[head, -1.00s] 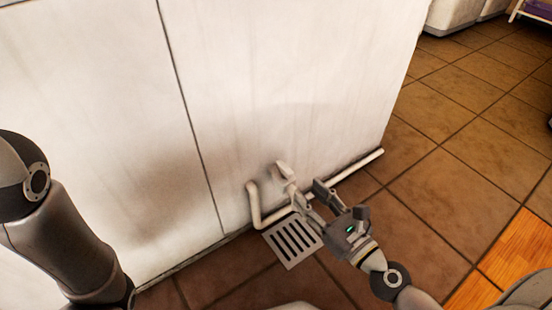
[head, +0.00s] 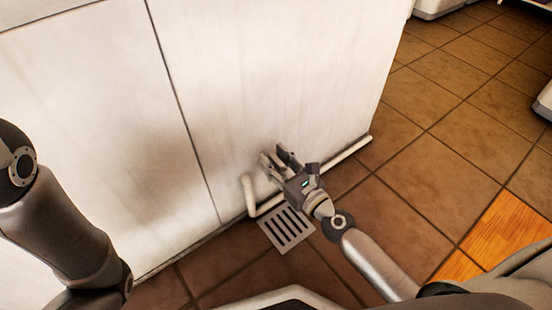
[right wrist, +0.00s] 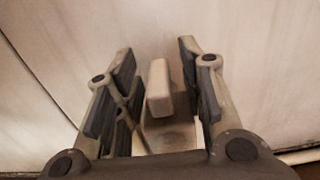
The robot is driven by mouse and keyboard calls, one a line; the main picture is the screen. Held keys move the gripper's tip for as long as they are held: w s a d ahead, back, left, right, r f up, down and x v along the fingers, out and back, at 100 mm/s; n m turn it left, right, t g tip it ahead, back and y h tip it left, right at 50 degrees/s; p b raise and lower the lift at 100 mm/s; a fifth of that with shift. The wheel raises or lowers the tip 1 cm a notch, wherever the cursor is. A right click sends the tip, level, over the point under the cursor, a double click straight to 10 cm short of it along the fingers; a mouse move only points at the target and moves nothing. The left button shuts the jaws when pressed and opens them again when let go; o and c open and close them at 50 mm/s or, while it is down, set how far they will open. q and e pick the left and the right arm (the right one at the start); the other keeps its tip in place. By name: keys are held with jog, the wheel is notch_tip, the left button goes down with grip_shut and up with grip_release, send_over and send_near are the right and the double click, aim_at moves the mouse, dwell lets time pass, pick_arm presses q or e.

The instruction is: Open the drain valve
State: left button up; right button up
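The drain valve's pale handle (right wrist: 159,88) shows in the right wrist view, standing out from the white wall between my right gripper's fingers. My right gripper (right wrist: 158,85) is open around the handle, with a gap on each side. In the head view my right gripper (head: 275,155) is at the foot of the wall above the floor grate, and it hides most of the valve. The white drain pipe (head: 249,194) bends down to the floor left of the gripper. My left gripper is out of the head view; only my left arm shows there.
A metal floor grate (head: 287,229) lies just below my right gripper. A white pipe (head: 350,150) runs along the wall's foot to the right. The white wall (head: 280,70) stands close ahead. The tiled floor (head: 440,130) to the right is clear.

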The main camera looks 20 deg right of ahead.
grip_shut()
